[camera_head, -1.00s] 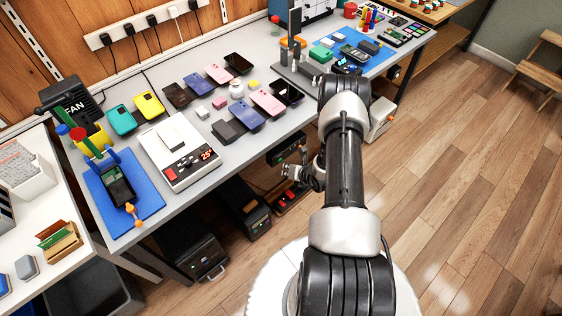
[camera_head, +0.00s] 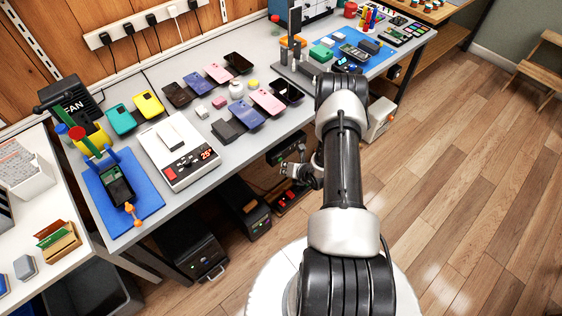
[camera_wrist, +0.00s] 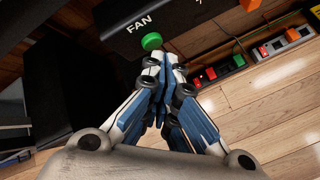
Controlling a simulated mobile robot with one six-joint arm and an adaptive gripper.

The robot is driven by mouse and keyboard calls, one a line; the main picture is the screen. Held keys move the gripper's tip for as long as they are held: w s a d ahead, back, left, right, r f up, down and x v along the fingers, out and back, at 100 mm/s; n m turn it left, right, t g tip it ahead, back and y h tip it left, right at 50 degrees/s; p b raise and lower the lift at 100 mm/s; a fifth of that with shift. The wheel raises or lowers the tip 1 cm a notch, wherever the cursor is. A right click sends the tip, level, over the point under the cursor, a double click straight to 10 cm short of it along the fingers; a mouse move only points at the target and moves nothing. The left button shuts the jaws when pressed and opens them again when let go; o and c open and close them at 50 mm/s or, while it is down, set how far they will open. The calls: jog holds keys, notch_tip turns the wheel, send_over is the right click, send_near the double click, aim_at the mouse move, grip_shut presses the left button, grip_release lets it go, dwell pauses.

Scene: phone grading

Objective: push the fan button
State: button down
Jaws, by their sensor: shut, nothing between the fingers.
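In the wrist view, a round green button (camera_wrist: 152,41) sticks out from a dark box face (camera_wrist: 112,28), just below the white word FAN. My gripper (camera_wrist: 163,60) is shut and empty, its fingertips just below and right of the button. Whether they touch it I cannot tell. In the head view, my gripper (camera_head: 288,170) is low beside the table's front edge, near a dark box (camera_head: 279,156) under the table. The button's face is too small to make out there.
Red and green switches (camera_wrist: 228,68) on a low unit lie right of my fingers. The table (camera_head: 205,192) overhangs this space. Wooden floor (camera_head: 460,190) is clear to the right.

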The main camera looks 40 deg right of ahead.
jog(key=shift+w, duration=0.45)
dwell(0.6)
jog(key=shift+s, duration=0.9)
jog(key=shift+s, duration=0.1)
jog(key=s, duration=0.5)
jog(key=shift+s+d+p, duration=0.25)
jog(key=shift+s+p, duration=0.15)
